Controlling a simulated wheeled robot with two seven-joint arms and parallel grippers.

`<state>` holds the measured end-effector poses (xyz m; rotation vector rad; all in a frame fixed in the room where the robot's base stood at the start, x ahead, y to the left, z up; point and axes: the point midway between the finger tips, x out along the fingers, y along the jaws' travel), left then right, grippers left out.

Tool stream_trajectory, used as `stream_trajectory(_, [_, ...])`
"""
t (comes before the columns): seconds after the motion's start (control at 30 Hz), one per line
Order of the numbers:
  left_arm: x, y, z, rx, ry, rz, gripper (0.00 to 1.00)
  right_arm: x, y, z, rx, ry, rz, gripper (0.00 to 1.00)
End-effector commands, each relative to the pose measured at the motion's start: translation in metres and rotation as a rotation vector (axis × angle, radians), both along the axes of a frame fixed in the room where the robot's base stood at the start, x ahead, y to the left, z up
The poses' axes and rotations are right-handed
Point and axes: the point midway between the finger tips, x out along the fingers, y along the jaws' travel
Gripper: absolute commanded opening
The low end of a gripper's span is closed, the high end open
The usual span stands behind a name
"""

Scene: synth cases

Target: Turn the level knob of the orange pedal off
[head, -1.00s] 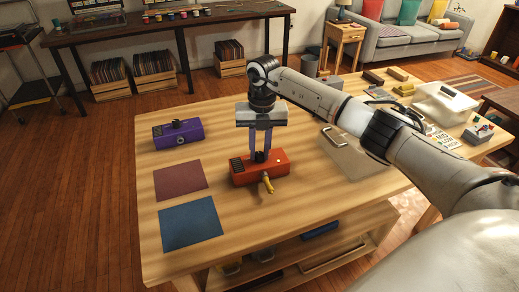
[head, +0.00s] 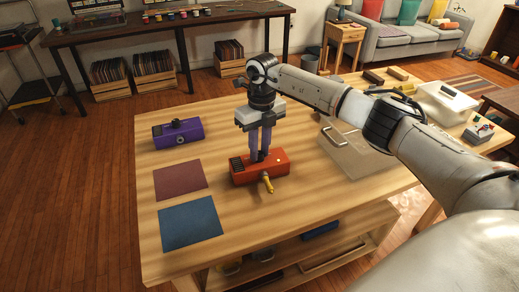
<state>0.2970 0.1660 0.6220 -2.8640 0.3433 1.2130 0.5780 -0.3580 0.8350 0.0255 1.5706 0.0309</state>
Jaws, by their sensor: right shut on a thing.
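The orange pedal (head: 279,165) lies on the wooden table, with a yellow plug (head: 267,183) on its front side. Its black level knob (head: 261,157) is on top, mostly hidden between the fingers. My right gripper (head: 261,155) points straight down over the pedal from above. Its two purple-grey fingers are shut on the knob, one on each side of it. My left gripper is not in view.
A purple pedal (head: 177,133) with a black knob stands at the back left of the table. A maroon mat (head: 181,181) and a blue mat (head: 190,222) lie left of the orange pedal. A clear flat tray with a handle (head: 352,158) lies to the right.

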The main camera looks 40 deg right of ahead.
Motion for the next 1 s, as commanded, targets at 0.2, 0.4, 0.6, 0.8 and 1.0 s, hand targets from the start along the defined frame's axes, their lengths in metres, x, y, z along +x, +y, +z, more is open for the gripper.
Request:
stream_trajectory(0.2, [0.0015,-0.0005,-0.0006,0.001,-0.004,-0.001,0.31,0.0007,-0.0002,0.0003,0.000,-0.001,0.197,0.00])
stream_trajectory(0.4, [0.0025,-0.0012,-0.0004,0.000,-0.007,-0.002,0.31,0.0010,-0.0003,0.0005,-0.001,-0.002,0.349,0.00])
stream_trajectory(0.6, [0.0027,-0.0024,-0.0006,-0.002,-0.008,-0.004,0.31,0.0007,0.0000,0.0003,0.001,0.000,0.455,0.00])
stream_trajectory(0.8, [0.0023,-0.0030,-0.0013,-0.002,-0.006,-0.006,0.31,0.0008,0.0000,0.0004,0.000,0.000,0.513,0.00])
stream_trajectory(1.0, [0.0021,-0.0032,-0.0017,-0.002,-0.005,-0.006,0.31,0.0010,0.0002,0.0006,0.000,-0.001,0.533,0.00])
